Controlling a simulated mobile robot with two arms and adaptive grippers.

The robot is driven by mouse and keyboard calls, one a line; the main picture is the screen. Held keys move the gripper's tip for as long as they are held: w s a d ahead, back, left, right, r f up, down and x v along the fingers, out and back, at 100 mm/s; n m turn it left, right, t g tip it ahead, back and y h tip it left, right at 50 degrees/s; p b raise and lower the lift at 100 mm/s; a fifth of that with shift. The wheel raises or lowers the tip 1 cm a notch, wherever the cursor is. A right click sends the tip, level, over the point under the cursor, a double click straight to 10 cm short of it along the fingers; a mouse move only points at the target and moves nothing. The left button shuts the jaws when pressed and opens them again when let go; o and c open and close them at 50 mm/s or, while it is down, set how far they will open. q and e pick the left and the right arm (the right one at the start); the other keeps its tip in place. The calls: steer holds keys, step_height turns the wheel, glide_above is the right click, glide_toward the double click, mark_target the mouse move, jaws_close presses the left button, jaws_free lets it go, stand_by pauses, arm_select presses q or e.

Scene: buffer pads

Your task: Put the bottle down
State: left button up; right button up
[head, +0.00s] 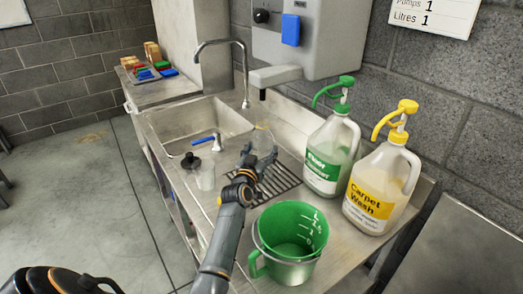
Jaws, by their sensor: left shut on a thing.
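My left gripper (260,156) is over the drain grille on the steel counter, to the right of the sink. It is shut on a clear bottle (263,139), which is faint and hard to make out between the fingers. I cannot tell whether the bottle's base touches the counter. My right gripper is not in view.
A green jug (268,264) stands near the front edge. A green-pump container (327,155) and a yellow-pump container (379,190) stand at the right. A clear vessel (206,177), black cap (190,161) and blue-and-white sprayer head (208,140) are left, by the sink (160,125).

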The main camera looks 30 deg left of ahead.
arm_select(q)
steer(key=shift+f, duration=0.15)
steer(key=o, duration=1.1)
steer(key=shift+o, duration=0.2)
steer(key=shift+s, duration=0.1)
steer(key=v, duration=1.2)
steer(key=shift+r+b, duration=0.25)
steer(key=shift+b, duration=0.15)
